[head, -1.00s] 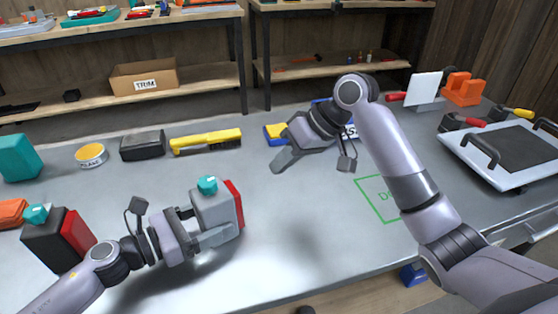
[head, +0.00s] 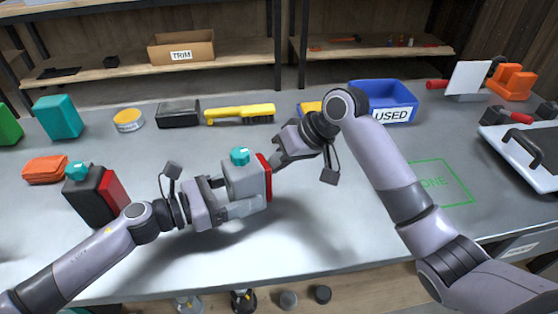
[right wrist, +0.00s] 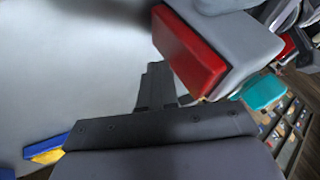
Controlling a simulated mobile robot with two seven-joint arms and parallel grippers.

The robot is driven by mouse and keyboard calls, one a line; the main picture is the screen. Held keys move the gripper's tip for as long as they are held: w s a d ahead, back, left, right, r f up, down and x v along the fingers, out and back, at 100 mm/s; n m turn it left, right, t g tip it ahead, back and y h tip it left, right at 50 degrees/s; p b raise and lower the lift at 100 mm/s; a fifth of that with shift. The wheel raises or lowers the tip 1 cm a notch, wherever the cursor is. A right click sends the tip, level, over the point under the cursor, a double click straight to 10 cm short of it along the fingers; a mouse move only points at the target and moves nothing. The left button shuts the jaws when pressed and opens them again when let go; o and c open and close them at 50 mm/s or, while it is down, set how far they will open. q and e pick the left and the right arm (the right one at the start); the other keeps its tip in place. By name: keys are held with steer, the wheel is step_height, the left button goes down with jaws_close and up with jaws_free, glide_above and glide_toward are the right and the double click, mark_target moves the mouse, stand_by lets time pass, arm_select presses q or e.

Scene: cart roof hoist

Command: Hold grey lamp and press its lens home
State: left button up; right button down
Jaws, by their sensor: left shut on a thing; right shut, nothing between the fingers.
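The grey lamp (head: 240,184), with a teal knob (head: 240,156) on top, is held above the table in my left gripper (head: 240,208), which is shut on its body. Its red lens (head: 265,178) is on its right side. My right gripper (head: 279,157) is shut and empty, its tip close beside the lens. In the right wrist view, the closed fingers (right wrist: 158,85) point up next to the red lens (right wrist: 188,52) on the grey body (right wrist: 240,38). I cannot tell whether they touch, nor how deep the lens sits.
A black lamp (head: 88,203) with a red lens stands at left, behind my left arm. A yellow brush (head: 240,114), black box (head: 178,113) and round tin (head: 128,120) line the back. A blue USED bin (head: 388,97) and a green DONE outline (head: 466,190) are at right.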

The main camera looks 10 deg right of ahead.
steer(key=shift+s+a, duration=0.15)
steer(key=shift+a, duration=0.4)
steer(key=shift+s+a, duration=0.15)
steer(key=shift+a, duration=0.35)
steer(key=shift+d, duration=0.1)
steer(key=shift+w+d, duration=0.1)
steer(key=shift+d, duration=0.2)
steer(key=d, duration=0.1)
steer(key=w+d, duration=0.1)
steer(key=d, duration=0.1)
steer(key=v, duration=1)
steer(key=shift+d, duration=0.2)
